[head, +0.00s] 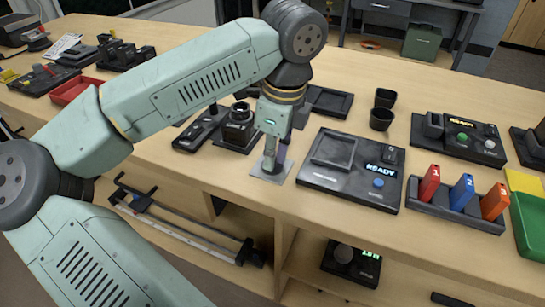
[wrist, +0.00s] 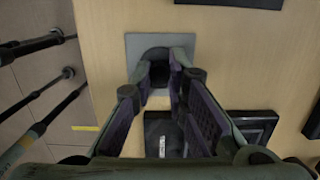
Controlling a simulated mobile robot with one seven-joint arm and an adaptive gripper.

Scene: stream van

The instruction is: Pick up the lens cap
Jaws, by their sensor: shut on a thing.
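The lens cap (wrist: 157,54) shows in the wrist view as a dark rounded shape between my fingertips, over a grey square plate (wrist: 134,44). My gripper (wrist: 162,77) is shut on it, with one finger on each side. In the head view, my gripper (head: 270,165) points down at the same grey plate (head: 259,173) near the table's front edge. There the cap is hidden by the fingers. I cannot tell whether the cap touches the plate.
A black camera (head: 239,128) stands just behind and left of my gripper. A black READY panel (head: 350,172) lies close on the right. Two dark cups (head: 382,119) and a rack of numbered red, blue and orange pieces (head: 447,202) are farther right. A tripod-like rail lies on the shelf below.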

